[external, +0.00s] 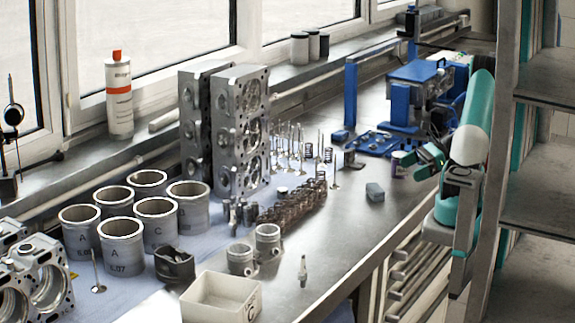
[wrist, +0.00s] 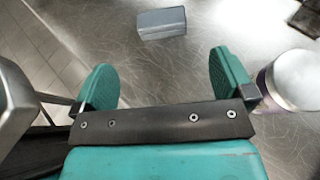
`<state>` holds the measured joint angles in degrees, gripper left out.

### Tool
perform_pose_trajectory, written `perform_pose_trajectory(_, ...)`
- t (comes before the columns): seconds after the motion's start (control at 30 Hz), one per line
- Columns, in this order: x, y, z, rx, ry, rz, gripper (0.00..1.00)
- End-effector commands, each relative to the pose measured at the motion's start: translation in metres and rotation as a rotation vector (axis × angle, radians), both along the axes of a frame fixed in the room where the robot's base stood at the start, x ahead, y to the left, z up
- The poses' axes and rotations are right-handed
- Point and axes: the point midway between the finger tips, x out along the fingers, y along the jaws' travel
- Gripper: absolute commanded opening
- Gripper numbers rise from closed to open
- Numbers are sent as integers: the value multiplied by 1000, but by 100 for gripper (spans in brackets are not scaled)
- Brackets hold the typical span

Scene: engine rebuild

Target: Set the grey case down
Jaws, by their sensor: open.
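The grey case (external: 375,192) is a small box lying on the steel bench top, near its front edge. It also shows at the top of the wrist view (wrist: 162,23), beyond the fingertips and apart from them. My gripper (external: 430,158) has green finger pads and is to the right of the case in the external view, above the bench. In the wrist view my gripper (wrist: 165,80) has its two fingers wide apart with nothing between them.
A round white-topped can (wrist: 293,78) stands close to the right finger; it shows beside the blue fixture (external: 398,160) too. A shelf rack (external: 545,90) rises at right.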

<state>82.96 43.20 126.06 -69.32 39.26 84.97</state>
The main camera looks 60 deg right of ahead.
Motion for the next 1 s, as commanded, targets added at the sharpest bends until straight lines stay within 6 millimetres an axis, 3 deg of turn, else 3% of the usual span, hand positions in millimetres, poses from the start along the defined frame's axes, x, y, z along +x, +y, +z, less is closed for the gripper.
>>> perform_pose_trajectory(0.07,9,10,5,-41,-10,56,100)
perform_pose_trajectory(0.17,29,42,15,-160,-44,219,100)
perform_pose_trajectory(0.3,57,116,35,-412,-165,591,100)
perform_pose_trajectory(0.43,61,191,54,-636,-346,966,100)
perform_pose_trajectory(0.57,45,259,71,-828,-582,1332,100)
perform_pose_trajectory(0.7,9,318,87,-993,-887,1696,100)
perform_pose_trajectory(0.8,-18,344,96,-1072,-1103,1901,100)
perform_pose_trajectory(1.0,-53,366,105,-1148,-1389,2122,100)
